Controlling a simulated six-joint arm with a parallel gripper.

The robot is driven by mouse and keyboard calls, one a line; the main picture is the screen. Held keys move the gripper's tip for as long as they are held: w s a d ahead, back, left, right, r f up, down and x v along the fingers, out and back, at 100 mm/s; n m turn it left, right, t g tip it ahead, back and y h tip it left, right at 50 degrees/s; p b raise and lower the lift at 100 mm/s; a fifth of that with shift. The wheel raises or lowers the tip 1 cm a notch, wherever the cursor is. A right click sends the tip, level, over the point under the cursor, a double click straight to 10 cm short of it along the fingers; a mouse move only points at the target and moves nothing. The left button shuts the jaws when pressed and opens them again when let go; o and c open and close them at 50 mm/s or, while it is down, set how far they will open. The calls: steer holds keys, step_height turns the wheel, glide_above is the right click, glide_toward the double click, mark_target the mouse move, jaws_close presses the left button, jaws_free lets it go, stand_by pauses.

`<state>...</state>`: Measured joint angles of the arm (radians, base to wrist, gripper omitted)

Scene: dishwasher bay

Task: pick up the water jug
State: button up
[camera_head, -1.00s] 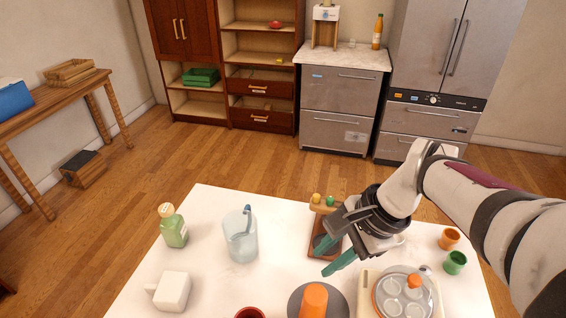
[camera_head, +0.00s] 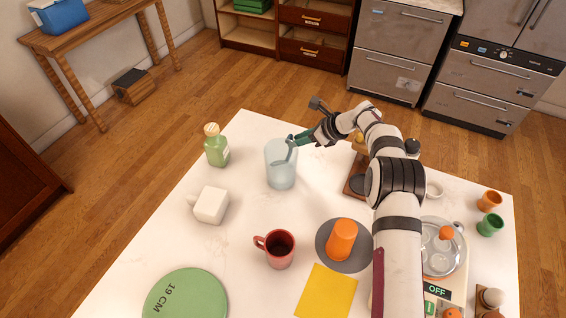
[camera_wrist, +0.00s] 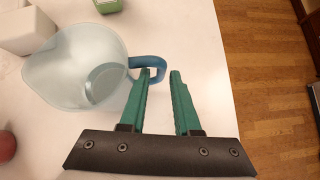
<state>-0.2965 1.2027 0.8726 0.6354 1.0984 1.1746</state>
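The water jug (camera_head: 281,168) is a clear, pale blue pitcher standing upright on the white table. Its blue handle (camera_wrist: 150,63) points toward my gripper in the wrist view. My gripper (camera_head: 294,139) has green fingers and is beside the jug's upper right side. In the wrist view, my gripper (camera_wrist: 160,73) is open with a gap between its fingers. The handle's outer curve lies at the fingertips, partly overlapped by the left finger. Whether they touch is unclear. The jug's body (camera_wrist: 78,65) is left of the fingers.
A green bottle (camera_head: 216,148) and a white mug (camera_head: 210,206) stand left of the jug. A wooden stand is partly hidden behind my arm. The table's far edge lies just behind the jug.

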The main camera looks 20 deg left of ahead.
mark_target(284, 160)
steer(key=x, duration=0.3)
steer(key=shift+w+a+f, duration=0.1)
steer(key=shift+a+f, duration=0.05)
steer(key=shift+f, duration=0.2)
jaws_close()
stand_by(1.0)
